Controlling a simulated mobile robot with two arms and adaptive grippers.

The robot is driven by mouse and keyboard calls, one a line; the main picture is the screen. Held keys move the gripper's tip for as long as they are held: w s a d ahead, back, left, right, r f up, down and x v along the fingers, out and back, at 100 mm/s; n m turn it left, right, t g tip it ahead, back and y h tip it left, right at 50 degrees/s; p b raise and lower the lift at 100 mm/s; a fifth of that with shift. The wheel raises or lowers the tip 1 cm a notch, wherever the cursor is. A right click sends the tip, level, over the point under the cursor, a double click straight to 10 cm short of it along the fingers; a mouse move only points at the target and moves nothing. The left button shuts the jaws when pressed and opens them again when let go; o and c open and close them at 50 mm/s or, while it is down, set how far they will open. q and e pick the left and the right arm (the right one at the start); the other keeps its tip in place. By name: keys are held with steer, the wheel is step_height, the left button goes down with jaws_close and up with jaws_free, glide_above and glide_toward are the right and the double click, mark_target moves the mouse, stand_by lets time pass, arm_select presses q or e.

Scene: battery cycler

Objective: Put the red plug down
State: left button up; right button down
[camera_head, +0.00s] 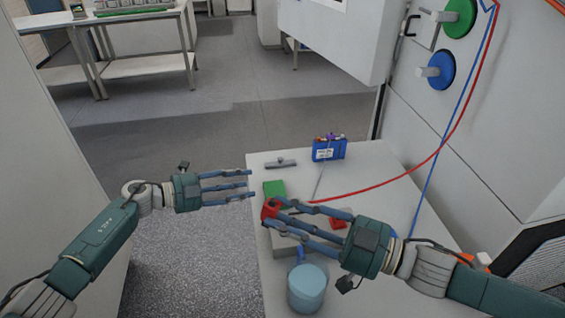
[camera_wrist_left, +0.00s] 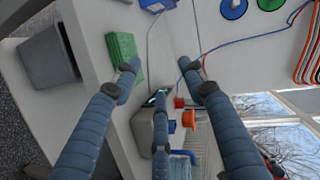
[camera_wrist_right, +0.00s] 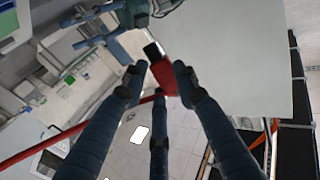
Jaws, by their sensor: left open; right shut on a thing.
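The red plug (camera_head: 269,210) is held between the fingertips of my right gripper (camera_head: 277,214), over the left edge of the white table. In the right wrist view the red plug (camera_wrist_right: 163,76) shows a black end and sits between the fingers. A red cable (camera_head: 400,178) sags from the upper right down toward the gripper; it also shows in the right wrist view (camera_wrist_right: 60,136). My left gripper (camera_head: 252,185) is open and empty, just left of the table edge and near the held plug. In the left wrist view nothing lies between its fingers.
On the white table (camera_head: 375,160) are a green block (camera_head: 275,188), a blue battery pack (camera_head: 329,149), a grey bar (camera_head: 281,163), a grey box (camera_head: 288,246) and a blue cylinder (camera_head: 307,288). A small red piece (camera_head: 341,217) sits behind my right fingers. A blue cable (camera_head: 436,160) hangs at right.

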arm_select(q)
steer(key=s+d+r+m+g+y, duration=0.1)
steer(key=s+d+r+m+g, duration=0.25)
steer(key=d+r, duration=0.2)
steer(key=s+d+r+m+g, duration=0.2)
steer(key=d+r+m+g, duration=0.15)
steer(key=r, duration=0.35)
steer(key=m+t+y, duration=0.2)
steer(key=m+y, duration=0.5)
steer(key=y, duration=0.8)
glide_toward(273, 204)
steer(key=x, duration=1.1)
steer(key=shift+f, duration=0.25)
jaws_close()
jaws_free()
